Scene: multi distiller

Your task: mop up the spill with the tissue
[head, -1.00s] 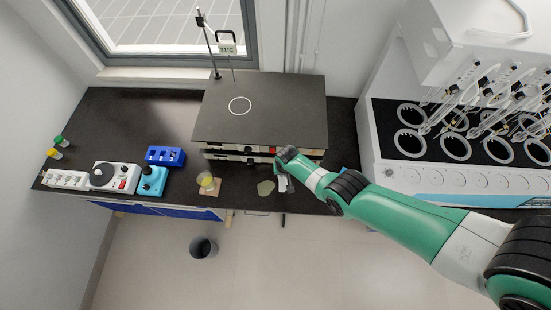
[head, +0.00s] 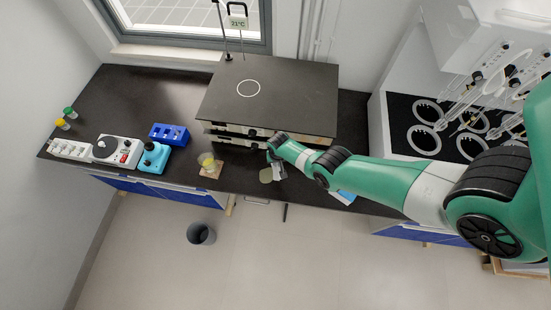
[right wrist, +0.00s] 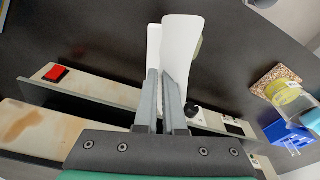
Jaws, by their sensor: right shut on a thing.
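The spill (head: 266,175) is a pale yellow-green patch on the black bench near its front edge. My right gripper (head: 279,168) is just to the right of the spill, low over the bench. In the right wrist view, the gripper (right wrist: 165,85) is shut on a white tissue (right wrist: 181,50), which sticks out past the fingertips. A sliver of the spill (right wrist: 199,46) shows beside the tissue there, and the rest is hidden behind it. I cannot tell whether the tissue touches the bench. My left gripper is not in view.
A beaker with yellow liquid (head: 207,159) stands on a cork mat (head: 213,171) left of the spill. A dark-topped hot plate (head: 290,100) stands close behind. A blue rack (head: 168,133) and small devices are further left. A grey bin (head: 201,234) is on the floor.

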